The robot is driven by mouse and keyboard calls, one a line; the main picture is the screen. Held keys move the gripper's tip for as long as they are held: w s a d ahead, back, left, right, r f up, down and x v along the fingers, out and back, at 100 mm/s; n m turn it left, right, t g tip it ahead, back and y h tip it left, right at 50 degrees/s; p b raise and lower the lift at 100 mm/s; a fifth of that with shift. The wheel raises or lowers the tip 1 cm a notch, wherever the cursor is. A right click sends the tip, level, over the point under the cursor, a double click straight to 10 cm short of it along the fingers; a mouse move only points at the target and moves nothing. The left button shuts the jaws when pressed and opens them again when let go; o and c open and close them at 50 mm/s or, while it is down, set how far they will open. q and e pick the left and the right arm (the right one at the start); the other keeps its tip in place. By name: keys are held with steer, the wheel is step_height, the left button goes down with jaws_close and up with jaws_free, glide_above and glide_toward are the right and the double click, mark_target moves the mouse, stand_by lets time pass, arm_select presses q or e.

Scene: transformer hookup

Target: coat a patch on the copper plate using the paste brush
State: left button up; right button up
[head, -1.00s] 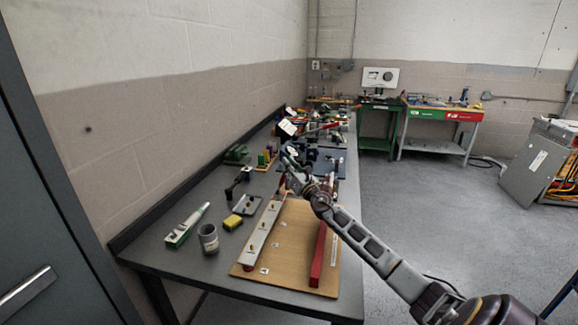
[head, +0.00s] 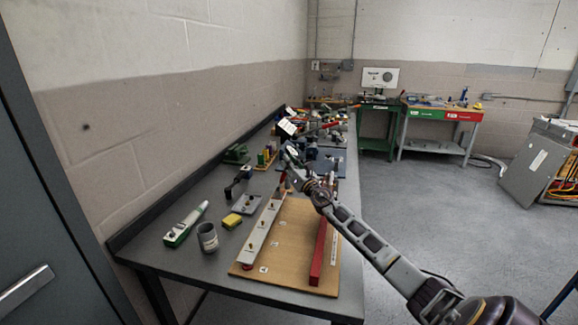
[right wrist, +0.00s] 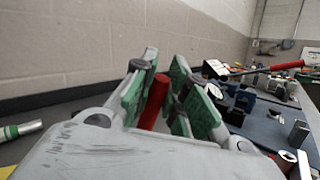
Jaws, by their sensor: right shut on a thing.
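My right gripper (head: 286,166) is over the workbench, near the far end of the wooden board. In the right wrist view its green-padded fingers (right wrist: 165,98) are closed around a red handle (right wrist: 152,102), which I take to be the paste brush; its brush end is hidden. A small grey plate (head: 240,206) lies on the bench left of the board; I cannot tell whether it is the copper plate. A grey cup (head: 208,239) stands near the front of the bench. My left gripper is not in view.
The wooden board (head: 290,262) carries a pale bar with brass studs (head: 262,238) and a red bar (head: 318,255). A yellow block (head: 232,220) and a white-green tool (head: 186,224) lie to the left. Several tools crowd the bench's far end. The wall borders the left side.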

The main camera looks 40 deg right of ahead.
steer(key=shift+s+a+p, duration=0.5)
steer(key=shift+a+p, duration=0.05)
steer(key=shift+a, duration=0.15)
steer(key=shift+w+d+b, duration=0.55)
steer(key=shift+d+b, duration=0.1)
steer(key=shift+d, duration=0.05)
stand_by(0.4)
steer(key=shift+a+r+p, duration=0.1)
steer(key=shift+r+p, duration=1.9)
steer(key=shift+r, duration=0.05)
